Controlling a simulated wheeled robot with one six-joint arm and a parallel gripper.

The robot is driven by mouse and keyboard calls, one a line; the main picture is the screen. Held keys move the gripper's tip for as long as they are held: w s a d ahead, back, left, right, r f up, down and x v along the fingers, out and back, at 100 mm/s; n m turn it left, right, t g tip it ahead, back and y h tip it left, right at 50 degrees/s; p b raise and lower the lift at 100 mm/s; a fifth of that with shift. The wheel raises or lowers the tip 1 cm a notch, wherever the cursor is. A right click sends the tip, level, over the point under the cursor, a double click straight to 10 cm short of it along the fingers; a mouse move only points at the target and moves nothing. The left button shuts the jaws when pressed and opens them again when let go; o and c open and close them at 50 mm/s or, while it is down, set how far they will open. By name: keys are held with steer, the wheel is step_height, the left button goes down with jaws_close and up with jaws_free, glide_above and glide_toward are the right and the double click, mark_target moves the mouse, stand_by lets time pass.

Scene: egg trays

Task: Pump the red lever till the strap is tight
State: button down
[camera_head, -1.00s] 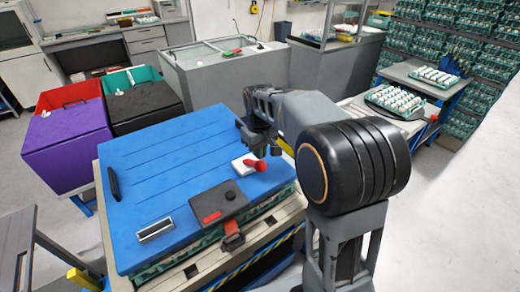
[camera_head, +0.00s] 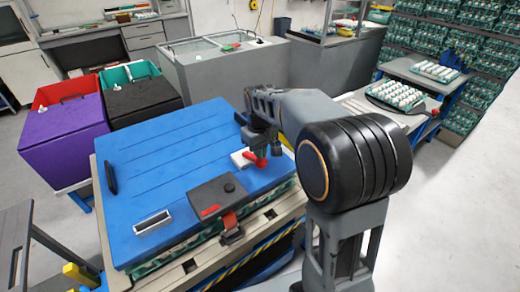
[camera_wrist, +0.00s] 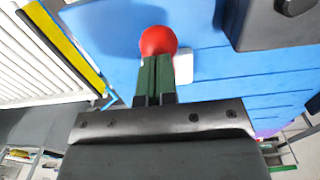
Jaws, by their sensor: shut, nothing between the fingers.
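The red lever (camera_head: 256,160) is on a small white block (camera_head: 238,160) at the right edge of a blue lid (camera_head: 165,165). In the wrist view its round red end (camera_wrist: 157,40) is right at my fingertips. My gripper (camera_wrist: 154,75) is shut with nothing between its dark green fingers, and whether it touches the lever is unclear. In the head view, my gripper (camera_head: 270,148) is at the lever, partly hidden by my arm. An orange-red strap (camera_head: 229,219) runs over the lid's front edge to a dark buckle (camera_head: 232,236); its tightness cannot be told.
A dark box with a red strip (camera_head: 217,192) and a silver-framed slot (camera_head: 152,222) are on the lid. A black handle (camera_head: 111,178) is at its left edge. Purple (camera_head: 65,140) and black (camera_head: 145,102) bins stand behind left. Egg trays (camera_head: 395,96) are at right.

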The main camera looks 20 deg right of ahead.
steer(key=shift+s+d+f+b, duration=0.1)
steer(key=shift+s+f+b, duration=0.05)
steer(key=shift+f+b, duration=0.55)
steer(key=shift+s+f+b, duration=0.1)
steer(key=shift+f+b, duration=0.25)
steer(key=shift+f, duration=0.55)
steer(key=r+p, duration=0.1)
steer(key=r, duration=0.1)
steer(key=r+p, duration=0.1)
steer(key=p, duration=0.1)
steer(key=w+r+p, duration=0.1)
steer(key=r+p, duration=0.1)
steer(key=shift+r, duration=0.35)
steer(key=shift+f, duration=0.1)
